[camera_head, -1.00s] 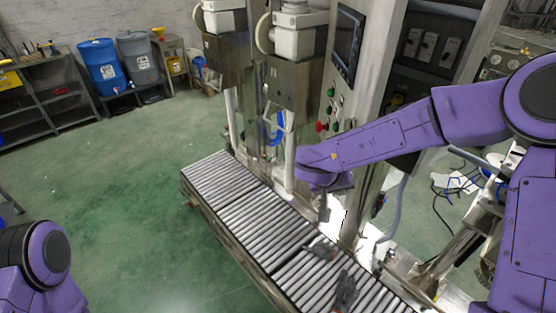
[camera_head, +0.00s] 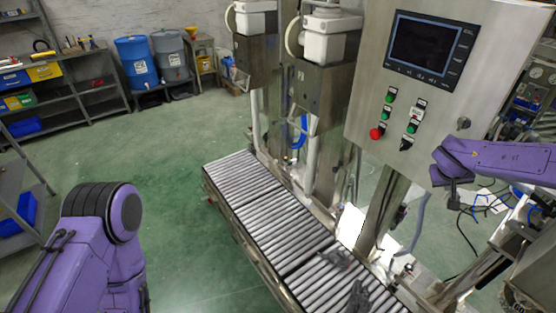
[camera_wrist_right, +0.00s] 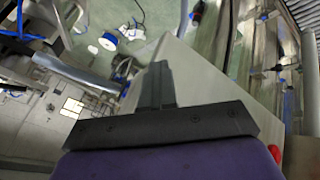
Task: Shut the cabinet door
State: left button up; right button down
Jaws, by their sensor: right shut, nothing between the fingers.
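The cabinet door (camera_head: 478,52) is a grey metal panel with a dark screen (camera_head: 425,45), green buttons, a red button (camera_head: 376,133) and a round lock. Its front faces me in the head view and hides the cabinet's inside. Whether it sits flush on the frame cannot be told. Contact is unclear.
A roller conveyor (camera_head: 264,207) runs below the machine, with dark glove-like items (camera_head: 336,258) on it. Cables lie on the floor at right. Shelves (camera_head: 70,100) and blue and grey barrels (camera_head: 136,62) stand at the back left. The green floor at left is open.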

pick_arm(q)
jog(key=shift+s+a+f, duration=0.1)
jog(key=shift+s+a, duration=0.05)
jog(key=shift+a, duration=0.2)
pick_arm(e)
jog(key=shift+w+d+r, duration=0.2)
jog(key=shift+d+r, duration=0.2)
jog(key=shift+r, duration=0.1)
pick_arm(q)
jog(key=shift+d+f+b, duration=0.55)
jog(key=shift+f+b, duration=0.05)
jog(key=shift+b, duration=0.15)
pick_arm(e)
jog(key=s+a+r, duration=0.5)
jog(key=s+r, duration=0.2)
jog(key=s, duration=0.1)
jog(key=shift+s+a, duration=0.15)
jog(key=shift+a, duration=0.25)
